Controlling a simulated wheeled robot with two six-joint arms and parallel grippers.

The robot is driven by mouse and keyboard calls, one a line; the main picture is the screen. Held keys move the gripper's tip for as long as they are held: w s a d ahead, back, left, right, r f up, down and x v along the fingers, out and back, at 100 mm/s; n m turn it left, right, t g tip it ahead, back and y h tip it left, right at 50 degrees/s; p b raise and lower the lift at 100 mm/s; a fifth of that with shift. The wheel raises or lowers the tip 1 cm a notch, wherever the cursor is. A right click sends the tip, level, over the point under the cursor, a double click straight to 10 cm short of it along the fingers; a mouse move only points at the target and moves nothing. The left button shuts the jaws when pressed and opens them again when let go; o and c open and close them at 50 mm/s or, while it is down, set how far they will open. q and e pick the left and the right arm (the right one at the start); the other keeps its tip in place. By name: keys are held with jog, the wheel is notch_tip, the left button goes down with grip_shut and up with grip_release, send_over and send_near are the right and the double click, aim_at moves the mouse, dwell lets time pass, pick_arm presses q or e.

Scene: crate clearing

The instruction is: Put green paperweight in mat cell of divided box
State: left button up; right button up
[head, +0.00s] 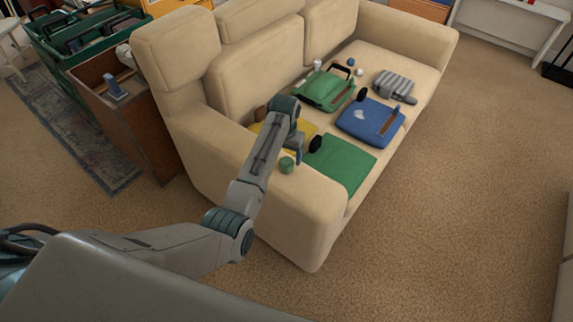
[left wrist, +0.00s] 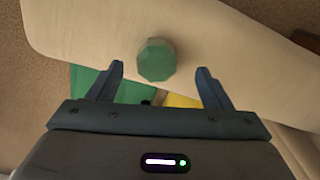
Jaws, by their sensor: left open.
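The green paperweight (head: 287,164) is a small faceted piece on the near armrest of the beige sofa (head: 240,155). In the left wrist view the paperweight (left wrist: 156,60) lies between the lines of the two fingers, just ahead of their tips. My left gripper (head: 296,156) points down beside it, open and empty. My right gripper is in neither view.
On the seat are a flat green piece (head: 343,166), a yellow item (head: 305,128) partly behind my gripper, a green bag (head: 325,90), a blue bag (head: 370,118) and a striped grey item (head: 394,84). A green crate (head: 72,58) stands at the back left. Carpet on the right is clear.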

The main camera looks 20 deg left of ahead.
aim_at(286, 161)
pick_arm(q)
jog(key=f, duration=0.5)
jog(key=shift+w+d, duration=0.15)
jog(key=shift+d, duration=0.05)
jog(key=c, duration=1.2)
jog(key=shift+c, duration=0.6)
jog(key=shift+r+p, duration=0.15)
jog(key=shift+p, duration=0.25)
